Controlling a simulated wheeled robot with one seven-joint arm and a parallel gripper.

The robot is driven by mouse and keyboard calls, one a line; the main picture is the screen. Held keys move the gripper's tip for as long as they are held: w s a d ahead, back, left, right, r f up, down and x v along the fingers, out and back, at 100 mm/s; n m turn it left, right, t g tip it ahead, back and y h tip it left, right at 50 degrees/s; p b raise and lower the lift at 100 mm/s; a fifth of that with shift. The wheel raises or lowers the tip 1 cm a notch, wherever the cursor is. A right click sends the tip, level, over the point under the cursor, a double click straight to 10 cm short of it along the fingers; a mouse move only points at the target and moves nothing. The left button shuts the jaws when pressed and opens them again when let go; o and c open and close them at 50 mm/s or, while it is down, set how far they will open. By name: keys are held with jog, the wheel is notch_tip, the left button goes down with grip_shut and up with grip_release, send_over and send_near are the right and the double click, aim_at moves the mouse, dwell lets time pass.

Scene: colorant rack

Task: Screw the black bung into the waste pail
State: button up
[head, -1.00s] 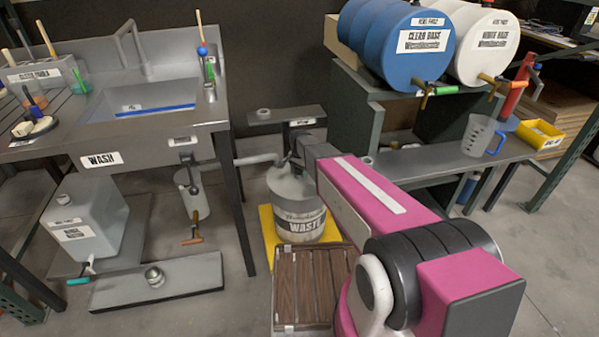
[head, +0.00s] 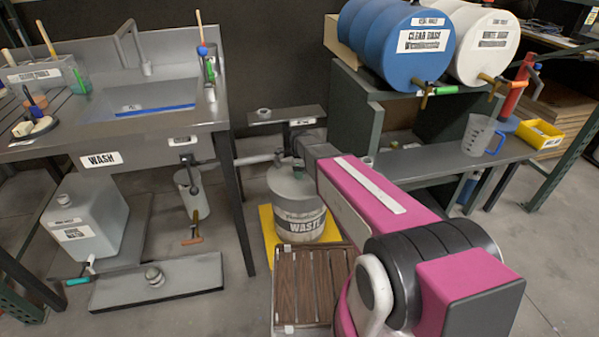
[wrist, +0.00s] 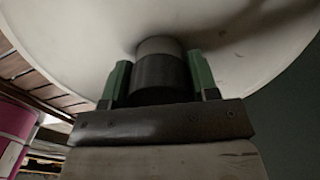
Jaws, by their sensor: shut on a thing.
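The waste pail (head: 297,204) is a grey round container with a "WASTE" label, standing on a yellow mat (head: 268,240) beyond my arm in the head view. Its pale top (wrist: 75,30) fills the upper part of the wrist view. My gripper (wrist: 160,80) has green fingers, one on each side of the black bung (wrist: 158,75), and is shut on it. The bung is in line with a short grey neck (wrist: 158,45) on the pail's top. I cannot tell how deep it sits there. In the head view my gripper (head: 296,166) is small and partly hidden at the pail's top.
A wash sink (head: 155,100) with a drain pipe (head: 255,158) stands left of the pail. A small shelf (head: 285,115) is behind it. A wooden slatted platform (head: 308,285) is in front. A rack with a blue drum (head: 400,40) stands to the right.

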jog(key=m, duration=0.3)
jog(key=o, duration=0.9)
jog(key=shift+c, duration=0.2)
jog(key=n, duration=0.6)
jog(key=shift+n, duration=0.3)
jog(key=n, duration=0.7)
